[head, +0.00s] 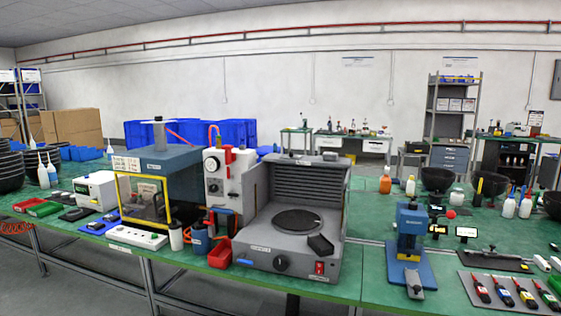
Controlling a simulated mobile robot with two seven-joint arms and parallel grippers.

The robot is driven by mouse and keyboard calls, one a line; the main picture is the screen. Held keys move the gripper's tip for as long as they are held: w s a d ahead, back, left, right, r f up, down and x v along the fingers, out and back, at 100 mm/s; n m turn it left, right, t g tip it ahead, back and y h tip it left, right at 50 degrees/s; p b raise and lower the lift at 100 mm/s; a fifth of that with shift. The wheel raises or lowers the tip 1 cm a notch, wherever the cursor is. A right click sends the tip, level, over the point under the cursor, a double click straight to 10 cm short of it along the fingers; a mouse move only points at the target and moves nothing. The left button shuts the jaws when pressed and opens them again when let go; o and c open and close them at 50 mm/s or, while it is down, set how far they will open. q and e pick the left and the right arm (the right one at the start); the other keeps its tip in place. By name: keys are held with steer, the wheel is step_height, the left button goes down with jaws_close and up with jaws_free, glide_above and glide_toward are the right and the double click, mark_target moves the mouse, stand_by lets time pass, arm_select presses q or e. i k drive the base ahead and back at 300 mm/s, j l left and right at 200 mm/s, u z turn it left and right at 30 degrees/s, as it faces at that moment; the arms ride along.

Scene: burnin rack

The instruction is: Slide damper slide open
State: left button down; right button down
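No part that I can surely name as the damper slide stands out at this size. A grey-blue box chamber (188,172) with a yellow-framed front door (143,199) stands left of centre on the green bench. Neither of my grippers is in view.
A grey machine (295,215) with a round dark plate and a grey gauge column (222,180) stand right of the chamber. A white bottle (176,236), a red bin (220,253) and a white switch box (137,236) sit in front. A blue press (410,235) stands further right.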

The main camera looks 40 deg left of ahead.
mark_target(291, 155)
steer(key=u, duration=1.2)
steer(key=i+z, duration=0.2)
steer(key=k, duration=0.05)
